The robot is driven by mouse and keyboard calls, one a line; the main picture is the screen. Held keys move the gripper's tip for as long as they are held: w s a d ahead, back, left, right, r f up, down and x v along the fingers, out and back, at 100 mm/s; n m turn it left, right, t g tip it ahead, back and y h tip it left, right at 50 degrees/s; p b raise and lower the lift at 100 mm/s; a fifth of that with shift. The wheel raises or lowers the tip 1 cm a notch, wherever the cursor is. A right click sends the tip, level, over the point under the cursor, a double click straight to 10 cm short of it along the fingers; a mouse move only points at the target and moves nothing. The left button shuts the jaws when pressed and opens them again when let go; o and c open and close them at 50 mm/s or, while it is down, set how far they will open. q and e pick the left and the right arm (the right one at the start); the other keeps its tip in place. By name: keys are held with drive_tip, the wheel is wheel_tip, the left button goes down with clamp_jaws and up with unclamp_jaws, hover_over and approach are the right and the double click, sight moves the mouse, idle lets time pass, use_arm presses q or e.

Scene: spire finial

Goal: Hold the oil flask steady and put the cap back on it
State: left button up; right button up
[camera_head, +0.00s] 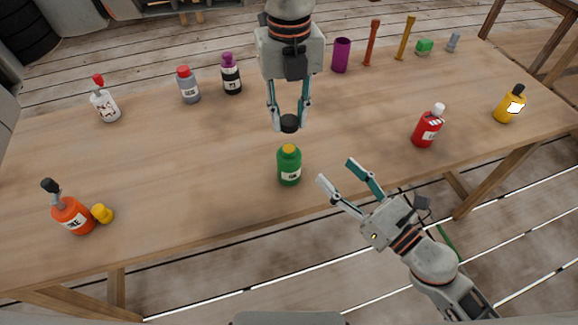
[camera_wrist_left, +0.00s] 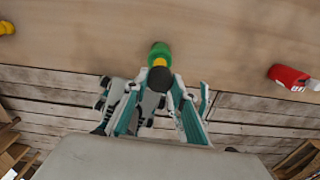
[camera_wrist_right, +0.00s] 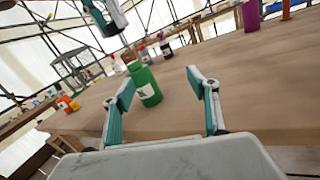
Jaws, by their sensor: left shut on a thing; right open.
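The green oil flask (camera_head: 289,167) stands upright on the table near its front edge, with a yellow-orange top and a white label. It also shows in the left wrist view (camera_wrist_left: 161,48) and the right wrist view (camera_wrist_right: 147,86). My left gripper (camera_head: 289,121) is shut on a round black cap (camera_head: 289,124), held above and slightly behind the flask's top, apart from it. The cap shows in the left wrist view (camera_wrist_left: 157,80). My right gripper (camera_head: 339,172) is open and empty, to the right of the flask. In the right wrist view the flask appears between its spread fingers, farther off.
An orange bottle (camera_head: 72,216) and a yellow piece (camera_head: 102,213) are at the left. A red bottle (camera_head: 427,127) and a yellow bottle (camera_head: 510,104) stand at the right. Several bottles and a purple cup (camera_head: 341,55) line the back. The table around the flask is clear.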

sight(298, 170)
drive_tip(key=s+a+f+n+g+y, duration=0.1)
drive_tip(key=n, duration=0.1)
drive_tip(key=s+a+f+n+g+y, duration=0.1)
drive_tip(key=a+n, duration=0.1)
drive_tip(key=shift+s+f+g, duration=0.15)
drive_tip(key=shift+s+g, duration=0.05)
drive_tip(key=shift+g, duration=0.2)
drive_tip(key=shift+w, duration=0.1)
drive_tip(key=x, duration=1.1)
drive_tip(key=shift+w+a, duration=0.3)
clamp_jaws()
use_arm(q)
drive_tip(key=shift+f, duration=2.5)
drive_tip(key=shift+f, duration=0.1)
drive_tip(key=shift+f, duration=0.8)
